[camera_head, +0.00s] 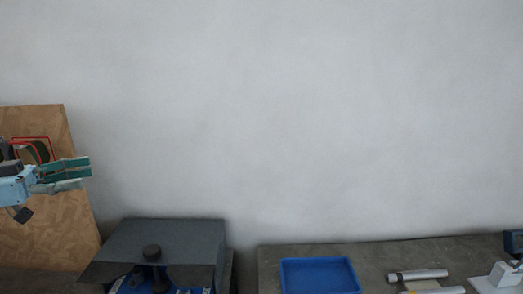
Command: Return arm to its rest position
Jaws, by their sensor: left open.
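My left gripper (85,176) is at the left edge, in front of a brown board. Its teal and pale fingers point right, slightly apart, and nothing shows between them. Its light blue body is partly cut off by the picture's edge. It is in the air, above and left of the dark grey box-like fixture and well away from the blue tray. I do not see my right gripper.
The brown board (45,225) leans at the left. The dark grey fixture (185,240) stands low left. A grey table (380,258) at lower right bears a blue tray (320,259), silvery cylinders (417,275) and a white-and-blue device (503,275). The space before the wall is clear.

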